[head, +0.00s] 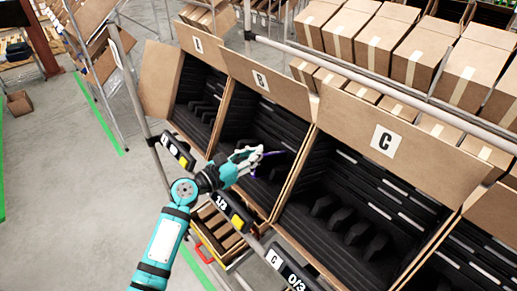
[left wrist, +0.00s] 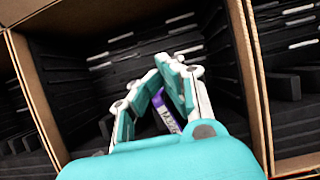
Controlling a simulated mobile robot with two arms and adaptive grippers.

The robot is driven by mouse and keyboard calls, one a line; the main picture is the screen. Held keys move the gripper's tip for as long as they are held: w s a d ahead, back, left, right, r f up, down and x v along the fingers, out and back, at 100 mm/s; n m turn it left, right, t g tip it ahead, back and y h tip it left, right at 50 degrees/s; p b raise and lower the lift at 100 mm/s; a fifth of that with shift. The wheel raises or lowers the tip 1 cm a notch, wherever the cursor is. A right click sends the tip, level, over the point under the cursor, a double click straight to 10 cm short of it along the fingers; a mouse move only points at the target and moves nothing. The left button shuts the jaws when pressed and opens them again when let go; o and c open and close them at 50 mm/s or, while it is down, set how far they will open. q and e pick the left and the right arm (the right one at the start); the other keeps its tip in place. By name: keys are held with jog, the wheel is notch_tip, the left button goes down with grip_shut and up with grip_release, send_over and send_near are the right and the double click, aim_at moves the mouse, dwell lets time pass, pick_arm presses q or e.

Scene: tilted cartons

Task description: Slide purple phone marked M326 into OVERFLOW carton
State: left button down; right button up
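The purple phone (left wrist: 166,118) marked M326 shows between the fingers of my left gripper (left wrist: 160,80) in the left wrist view. In the head view a bit of purple phone (head: 268,161) shows beside the fingertips of the left gripper (head: 256,157), in the mouth of carton B (head: 283,95). The fingers converge on the phone and appear shut on it; its lower end is partly hidden by them. No carton marked OVERFLOW is readable. My right gripper is not in view.
Tilted carton A (head: 191,63) stands left of B, and carton C (head: 372,118) stands right of it. C has black ribbed slots inside. Displays below read 1/3 (head: 222,203) and 0/3 (head: 296,284). A metal rail (head: 395,88) runs above.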

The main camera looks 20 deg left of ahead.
pick_arm(q)
jog(key=s+a+r+p, duration=0.2)
jog(key=s+a+r, duration=0.1)
jog(key=s, duration=0.3)
jog(key=shift+a+r, duration=0.4)
jog(key=shift+r, duration=0.1)
jog(key=shift+w, duration=0.1)
jog(key=c, duration=1.4)
grip_release()
jog(key=v, duration=1.2)
